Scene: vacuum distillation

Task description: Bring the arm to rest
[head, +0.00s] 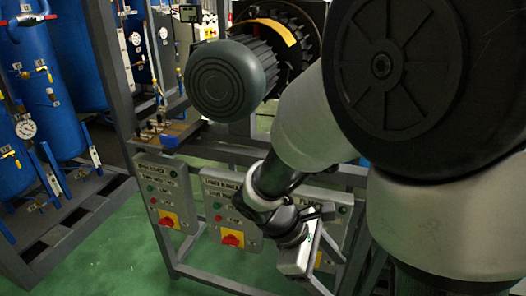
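My arm (305,125) comes in from the right, with a large dark round joint cover close to the camera, and reaches down to the middle. Its end, my gripper (300,262), is a small grey and black block in front of the control panels. The fingers cannot be made out, so I cannot tell whether they are open or shut. No held thing shows. I cannot tell whether the gripper touches the panel behind it.
Grey control boxes with red-on-yellow switches, one at left (168,195) and one in the middle (228,210), hang on a metal frame (120,80). A motor (232,80) sits above. Blue tanks (40,100) stand left. Green floor (110,255) is clear at lower left.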

